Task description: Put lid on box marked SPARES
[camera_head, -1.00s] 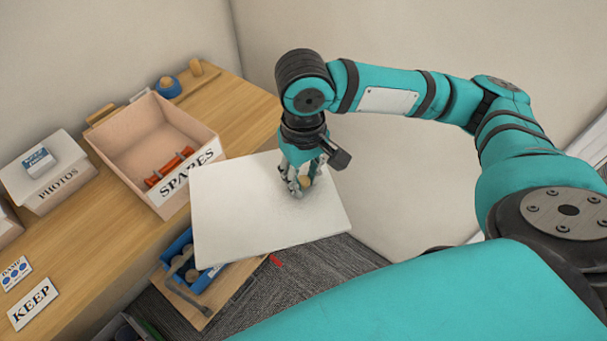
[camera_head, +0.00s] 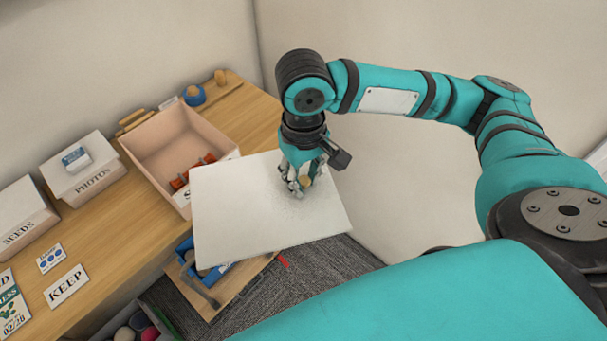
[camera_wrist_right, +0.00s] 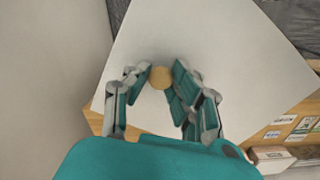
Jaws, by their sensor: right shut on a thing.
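The open box marked SPARES (camera_head: 150,140) stands on the wooden table, its top uncovered, with red-orange objects (camera_head: 186,176) inside. A white square lid (camera_head: 250,222) hangs in front of the box, overlapping its lower right side and hiding most of the SPARES label. My right gripper (camera_head: 302,182) is shut on the lid's round wooden knob. In the right wrist view the fingers (camera_wrist_right: 163,92) close around the knob (camera_wrist_right: 161,77), with the lid's white top (camera_wrist_right: 220,40) spread below. My left gripper is not in view.
Lidded boxes marked PHOTOS (camera_head: 90,180) and SEEDS (camera_head: 22,232) stand left on the table (camera_head: 125,235). A KEEP card (camera_head: 66,286) lies near the front edge. Below are a blue tray (camera_head: 190,256) and a bin of coloured balls (camera_head: 140,325). Walls close off the back.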

